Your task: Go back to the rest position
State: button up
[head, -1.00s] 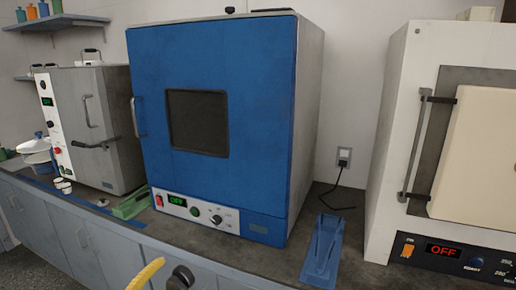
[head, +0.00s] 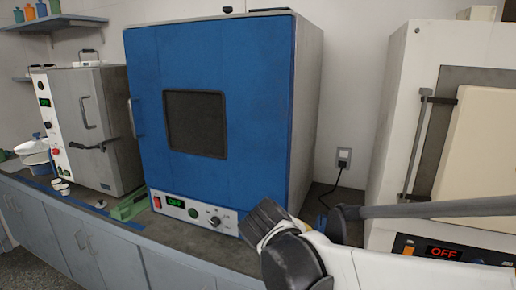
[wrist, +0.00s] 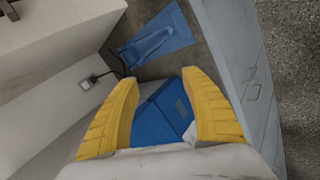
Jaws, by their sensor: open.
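My gripper (wrist: 160,78) shows in the wrist view as two yellow fingers, spread apart with nothing held between them. The blue front of the large oven (wrist: 165,108) shows beyond and between the fingers, apart from them as far as I can tell. In the head view, my white and black arm fills the lower right, and the gripper's fingers are not visible there. The blue oven (head: 222,100) stands in the middle with its door shut and its display reading OFF.
A blue stand (wrist: 157,36) lies on the counter right of the oven, mostly hidden by my arm in the head view. A white furnace (head: 391,130) stands at right. A grey steel cabinet (head: 96,120) and green stand (head: 128,208) are at left.

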jog(key=s+d+f+m+y, duration=0.1)
jog(key=s+d+m, duration=0.3)
jog(key=s, duration=0.5)
jog(key=s+d+f+m+y, duration=0.1)
jog(key=s+d+m+y, duration=0.2)
jog(key=s, duration=0.6)
jog(key=shift+s+d+m, duration=0.4)
jog(key=shift+d+m, duration=0.7)
